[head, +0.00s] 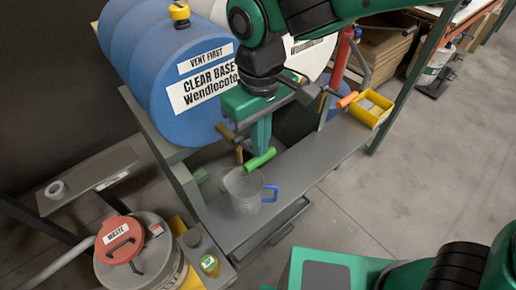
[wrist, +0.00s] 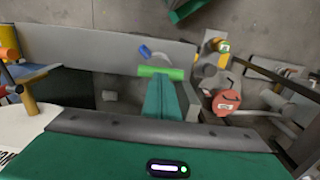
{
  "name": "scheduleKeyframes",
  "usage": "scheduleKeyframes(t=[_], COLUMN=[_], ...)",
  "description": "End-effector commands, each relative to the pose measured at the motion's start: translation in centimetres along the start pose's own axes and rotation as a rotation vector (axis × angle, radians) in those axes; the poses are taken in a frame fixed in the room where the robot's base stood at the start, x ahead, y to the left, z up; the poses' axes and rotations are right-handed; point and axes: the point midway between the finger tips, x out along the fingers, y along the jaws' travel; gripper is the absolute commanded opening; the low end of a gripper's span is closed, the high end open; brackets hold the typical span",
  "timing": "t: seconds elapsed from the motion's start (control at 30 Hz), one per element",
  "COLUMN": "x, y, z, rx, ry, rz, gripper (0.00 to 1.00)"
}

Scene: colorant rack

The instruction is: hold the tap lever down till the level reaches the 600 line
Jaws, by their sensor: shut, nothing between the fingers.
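My gripper (head: 260,147) is shut and empty, pointing down at the green tap lever (head: 260,159). In the wrist view the closed fingertips (wrist: 163,80) meet the edge of the green lever (wrist: 160,72); I cannot tell whether they press on it. The brass tap (head: 238,154) is partly hidden behind my gripper, in front of the blue "Clear Base" drum (head: 195,100). A grey, see-through measuring jug (head: 242,190) with a blue handle (head: 270,193) stands below the lever. Its lines and liquid level are too small to read.
To the right are another tap's orange lever (head: 347,100) and a yellow bin (head: 374,107) on the rack (head: 325,150). A waste can with a red lid (head: 120,240) stands at lower left. Open floor (head: 400,190) lies to the right.

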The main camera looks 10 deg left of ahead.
Motion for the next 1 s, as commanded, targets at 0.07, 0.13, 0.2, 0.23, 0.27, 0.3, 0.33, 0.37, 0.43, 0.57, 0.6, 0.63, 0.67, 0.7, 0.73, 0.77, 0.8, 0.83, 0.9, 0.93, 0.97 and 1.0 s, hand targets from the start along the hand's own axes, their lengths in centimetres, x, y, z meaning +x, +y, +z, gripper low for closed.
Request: scheduleKeyframes(t=[0.07,0.13,0.2,0.23,0.27,0.3,0.33,0.37,0.43,0.57,0.6,0.63,0.67,0.7,0.73,0.77,0.8,0.83,0.9,0.93,0.97,1.0], x=[0.0,0.0,0.0,0.0,0.0,0.0,0.0,0.0,0.0,0.0,0.1,0.1,0.2,0.3,0.4,0.4,0.6,0.6,0.8,0.9,1.0,1.1], y=[0.0,0.0,0.0,0.0,0.0,0.0,0.0,0.0,0.0,0.0,0.0,0.0,0.0,0.0,0.0,0.0,0.0,0.0,0.0,0.0,0.0,0.0], z=[0.0,0.0,0.0,0.0,0.0,0.0,0.0,0.0,0.0,0.0,0.0,0.0,0.0,0.0,0.0,0.0,0.0,0.0,0.0,0.0,0.0,0.0], rx=[0.0,0.0,0.0,0.0,0.0,0.0,0.0,0.0,0.0,0.0,0.0,0.0,0.0,0.0,0.0,0.0,0.0,0.0,0.0,0.0,0.0,0.0], ry=[0.0,0.0,0.0,0.0,0.0,0.0,0.0,0.0,0.0,0.0,0.0,0.0,-0.001,-0.001,-0.001,-0.002,-0.002,-0.002,-0.002,-0.002,-0.002,-0.001], rz=[0.0,0.0,0.0,0.0,0.0,0.0,0.0,0.0,0.0,0.0,0.0,0.0,0.0,0.0,0.0,0.0,0.0,0.0,0.0,0.0,0.0,0.0], gripper=[0.0,0.0,0.0,0.0,0.0,0.0,0.0,0.0,0.0,0.0,0.0,0.0,0.0,0.0,0.0,0.0,0.0,0.0,0.0,0.0,0.0,0.0])
